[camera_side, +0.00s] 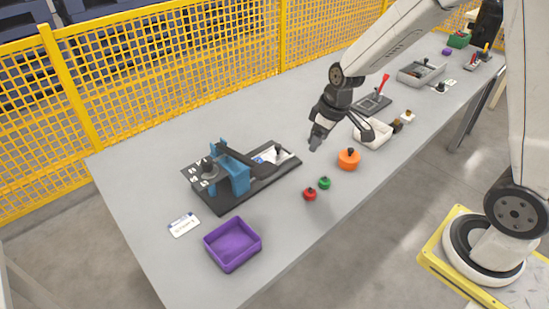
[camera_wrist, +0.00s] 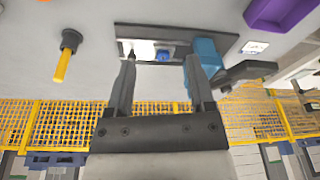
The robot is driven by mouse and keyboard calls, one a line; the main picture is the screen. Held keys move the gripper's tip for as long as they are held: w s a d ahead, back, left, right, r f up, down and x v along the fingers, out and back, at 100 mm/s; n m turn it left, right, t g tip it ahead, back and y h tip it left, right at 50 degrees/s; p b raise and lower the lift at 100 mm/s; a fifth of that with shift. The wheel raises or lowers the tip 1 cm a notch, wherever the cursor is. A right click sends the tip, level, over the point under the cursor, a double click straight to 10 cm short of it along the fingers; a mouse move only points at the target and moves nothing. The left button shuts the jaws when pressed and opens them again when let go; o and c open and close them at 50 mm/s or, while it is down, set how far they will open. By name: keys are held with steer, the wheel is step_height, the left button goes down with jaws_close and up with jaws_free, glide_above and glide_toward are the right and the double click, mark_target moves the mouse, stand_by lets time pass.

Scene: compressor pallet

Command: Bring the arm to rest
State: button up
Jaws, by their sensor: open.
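My gripper (camera_side: 317,138) is above the grey table in the side view, to the right of the black fixture plate and left of the white bin. It is tilted downward. In the wrist view its two fingers (camera_wrist: 160,62) stand apart with nothing between them. The black fixture plate (camera_side: 222,205) carries a blue clamp frame (camera_side: 233,172) and a dark arm. The blue frame also shows in the wrist view (camera_wrist: 205,52), beyond the fingers. The gripper appears clear of everything on the table.
An orange knobbed piece (camera_side: 349,158), a green one (camera_side: 324,183) and a red one (camera_side: 310,194) stand near the front edge. A purple bin (camera_side: 233,262) is at front left. A white bin (camera_side: 386,138) and grey tray (camera_side: 408,76) lie right. Yellow mesh fence (camera_side: 180,70) runs behind.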

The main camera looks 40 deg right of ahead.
steer(key=s+a+r+m, duration=0.1)
steer(key=s+a+m, duration=0.1)
steer(key=s, duration=0.9)
steer(key=shift+s+m+h, duration=0.25)
steer(key=shift+m+h, duration=0.15)
steer(key=shift+m, duration=0.1)
